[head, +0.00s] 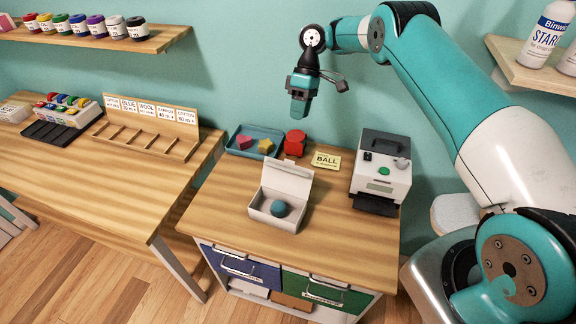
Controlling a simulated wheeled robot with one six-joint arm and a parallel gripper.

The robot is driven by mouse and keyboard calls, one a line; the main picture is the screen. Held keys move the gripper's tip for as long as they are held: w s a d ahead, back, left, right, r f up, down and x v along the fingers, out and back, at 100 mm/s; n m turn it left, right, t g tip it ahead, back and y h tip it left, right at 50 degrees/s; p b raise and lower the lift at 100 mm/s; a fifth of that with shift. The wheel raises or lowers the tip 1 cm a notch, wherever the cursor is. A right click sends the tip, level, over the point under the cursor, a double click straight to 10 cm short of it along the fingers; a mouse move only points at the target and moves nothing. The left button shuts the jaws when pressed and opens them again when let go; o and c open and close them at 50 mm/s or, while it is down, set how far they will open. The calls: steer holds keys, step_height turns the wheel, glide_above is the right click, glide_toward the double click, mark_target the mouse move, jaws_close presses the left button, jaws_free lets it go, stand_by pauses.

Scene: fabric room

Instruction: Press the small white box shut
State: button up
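The small white box (261,212) stands on the wooden top of the drawer cabinet, near its front middle. Its lid (287,180) is open and stands up at the back. A blue-grey ball (279,208) lies inside the box. My gripper (300,109) hangs high above the back of the cabinet, well above and behind the box, touching nothing. It is seen side-on, so the gap between its fingers does not show.
Behind the box are a teal tray (234,149) with a pink and a yellow block, a red block (295,142) and a yellow "BALL" card (326,160). A grey-white machine (382,172) stands to the right. The cabinet top left of the box is clear.

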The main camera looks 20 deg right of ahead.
mark_target(289, 163)
steer(key=b+x, duration=1.2)
steer(key=x, duration=0.5)
steer(key=shift+a+f, duration=0.15)
jaws_close()
